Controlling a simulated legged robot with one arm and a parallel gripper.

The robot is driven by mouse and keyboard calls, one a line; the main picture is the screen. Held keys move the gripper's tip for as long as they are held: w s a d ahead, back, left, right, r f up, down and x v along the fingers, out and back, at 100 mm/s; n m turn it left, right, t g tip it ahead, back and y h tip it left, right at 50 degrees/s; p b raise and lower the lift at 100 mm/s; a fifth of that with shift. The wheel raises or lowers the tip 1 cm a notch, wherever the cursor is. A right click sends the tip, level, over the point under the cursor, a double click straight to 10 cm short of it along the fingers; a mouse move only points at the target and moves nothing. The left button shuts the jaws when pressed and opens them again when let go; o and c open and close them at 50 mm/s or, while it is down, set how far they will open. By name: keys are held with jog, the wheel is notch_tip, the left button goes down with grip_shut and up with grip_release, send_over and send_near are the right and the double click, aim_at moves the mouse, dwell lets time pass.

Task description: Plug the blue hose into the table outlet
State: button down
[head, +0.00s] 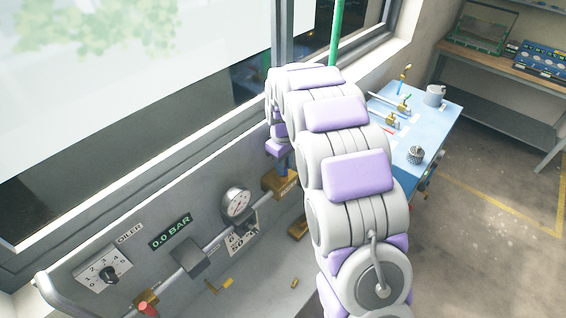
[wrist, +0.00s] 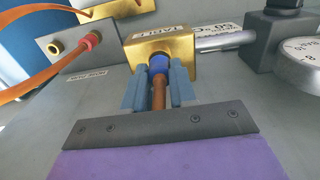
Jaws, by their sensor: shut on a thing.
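The table outlet is a brass block (wrist: 160,46) with a TABLE label, mounted on the grey wall panel. It also shows in the head view (head: 279,186), below the end of my arm. My gripper (wrist: 158,92) has its two blue-grey fingers closed around a brown hose end with a blue collar (wrist: 158,64). The collar is up against the face of the brass block and lined up with it. I cannot tell how far it is seated. In the head view my arm hides most of the gripper and hose.
A pressure gauge (head: 237,203) and an oiler dial (head: 109,274) are on the panel; the display reads 0.0 BAR. A second fitting with a red collar (wrist: 92,40) and orange hoses (wrist: 55,75) are at left in the wrist view. A light-blue table (head: 440,125) stands at right.

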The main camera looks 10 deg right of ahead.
jog(key=shift+f, duration=0.4)
jog(key=c, duration=0.8)
grip_release()
notch_tip(320, 180, up, 17)
jog(key=shift+r+b, duration=0.2)
jog(key=shift+b, duration=0.3)
